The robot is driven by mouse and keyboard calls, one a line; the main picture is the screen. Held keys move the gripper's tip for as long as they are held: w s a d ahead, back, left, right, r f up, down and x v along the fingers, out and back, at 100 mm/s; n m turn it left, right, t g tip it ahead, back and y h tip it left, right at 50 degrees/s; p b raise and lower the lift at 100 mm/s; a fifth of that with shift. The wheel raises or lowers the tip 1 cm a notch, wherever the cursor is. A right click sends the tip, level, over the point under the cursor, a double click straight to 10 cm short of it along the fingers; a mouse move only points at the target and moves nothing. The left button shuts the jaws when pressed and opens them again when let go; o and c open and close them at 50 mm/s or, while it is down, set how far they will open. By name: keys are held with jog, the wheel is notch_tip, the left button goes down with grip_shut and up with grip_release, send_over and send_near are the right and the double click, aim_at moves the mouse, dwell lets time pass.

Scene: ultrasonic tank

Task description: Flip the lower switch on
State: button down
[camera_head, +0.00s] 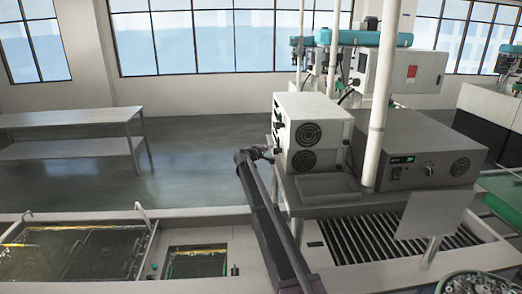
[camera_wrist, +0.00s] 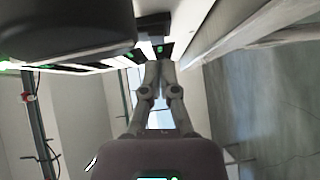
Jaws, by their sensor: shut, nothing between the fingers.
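A light grey box unit (camera_head: 318,110) with two round fan grilles stands on a metal stand. Small dark fittings (camera_head: 278,125) sit on its narrow left face, which I see at a steep angle. I cannot tell which of them is the lower switch. My gripper (camera_head: 262,153) is beside the lower part of that face. In the wrist view its fingers are shut and empty (camera_wrist: 158,66), with the tips close to a dark strip with a small green-lit spot (camera_wrist: 160,48). Whether the tips touch anything, and the switch position, I cannot tell.
A wider grey unit (camera_head: 420,150) with a green display and a knob stands to the right, behind a white vertical pole (camera_head: 382,90). Tanks (camera_head: 75,252) lie at the lower left. A metal table (camera_head: 70,122) stands farther back. The floor (camera_head: 200,155) left of the box is clear.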

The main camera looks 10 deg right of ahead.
jog(key=shift+d+f, duration=0.1)
jog(key=shift+d, duration=0.6)
jog(key=shift+d+f+b, duration=0.1)
jog(key=shift+b, duration=0.2)
